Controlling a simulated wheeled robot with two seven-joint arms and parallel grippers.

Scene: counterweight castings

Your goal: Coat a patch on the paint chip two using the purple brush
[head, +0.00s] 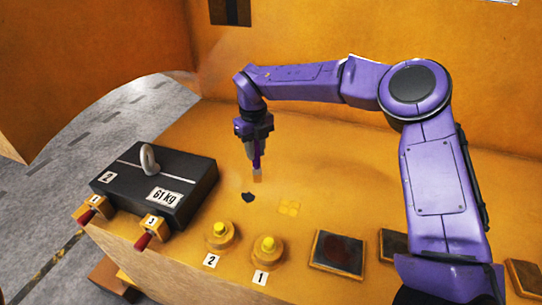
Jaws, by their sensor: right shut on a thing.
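My right gripper (253,145) points down over the orange tabletop. It is shut on the purple brush (257,161), which hangs with its pale tip downward, apparently above the surface. Dark square plates that look like paint chips lie at the front right: one with a dull reddish round patch (337,252), one partly behind my arm (391,245), and one at the right edge (525,277). They show no readable number, so I cannot tell which is chip two. The brush is to the left of and behind them. My left gripper is out of view.
A black 61 kg casting (190,178) with a metal ring stands at left. Red-handled switches (150,233) sit before it. Yellow buttons (219,235) labelled 2 and 1 stand at the front. A dark blot (248,197) and a yellow mark (289,207) lie on the tabletop.

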